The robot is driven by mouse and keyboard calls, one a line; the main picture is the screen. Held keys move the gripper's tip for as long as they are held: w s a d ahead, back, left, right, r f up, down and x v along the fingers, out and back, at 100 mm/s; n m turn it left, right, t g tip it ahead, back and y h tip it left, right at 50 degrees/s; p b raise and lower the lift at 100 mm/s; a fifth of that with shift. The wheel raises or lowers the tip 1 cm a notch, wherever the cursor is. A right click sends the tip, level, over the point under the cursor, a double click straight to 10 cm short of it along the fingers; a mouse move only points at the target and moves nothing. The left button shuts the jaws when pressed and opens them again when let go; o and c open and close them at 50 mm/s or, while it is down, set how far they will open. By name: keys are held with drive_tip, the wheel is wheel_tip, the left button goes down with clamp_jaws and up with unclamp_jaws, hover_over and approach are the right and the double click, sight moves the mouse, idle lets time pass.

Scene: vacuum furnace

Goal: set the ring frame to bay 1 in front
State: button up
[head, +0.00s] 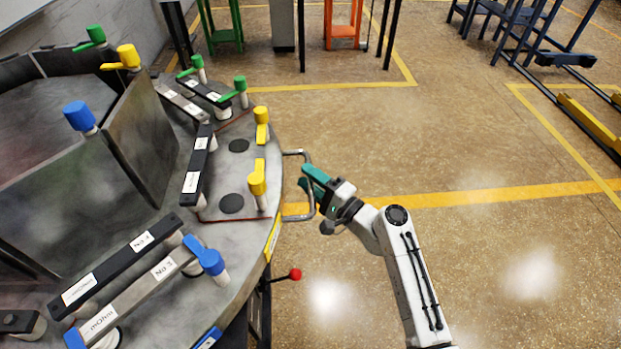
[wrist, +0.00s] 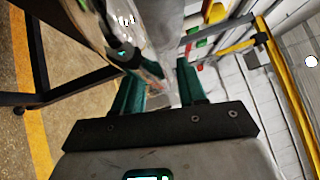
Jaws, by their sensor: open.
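The ring frame (head: 150,138) is a round grey metal structure at the left of the head view, with upright dividers and bays marked by yellow, green and blue knobs. A silver loop handle (head: 285,217) sticks out from its rim beside the yellow-knobbed bay, which faces my arm. My gripper (head: 304,183) has teal fingers and is open at the handle's outer bar. I cannot tell whether the bar lies between the fingers. The wrist view shows the gripper (wrist: 158,78) with its fingers apart. No bay number is readable on the rim.
A red ball-ended lever (head: 295,274) sticks out below the rim. Labelled bars reading No 3 (head: 165,267) and No 4 (head: 143,241) lie in the blue-knobbed bay. A yellow plate (head: 272,238) is on the rim. Open floor lies to the right, with blue racks (head: 560,58) beyond.

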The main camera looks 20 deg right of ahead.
clamp_jaws()
idle(0.6)
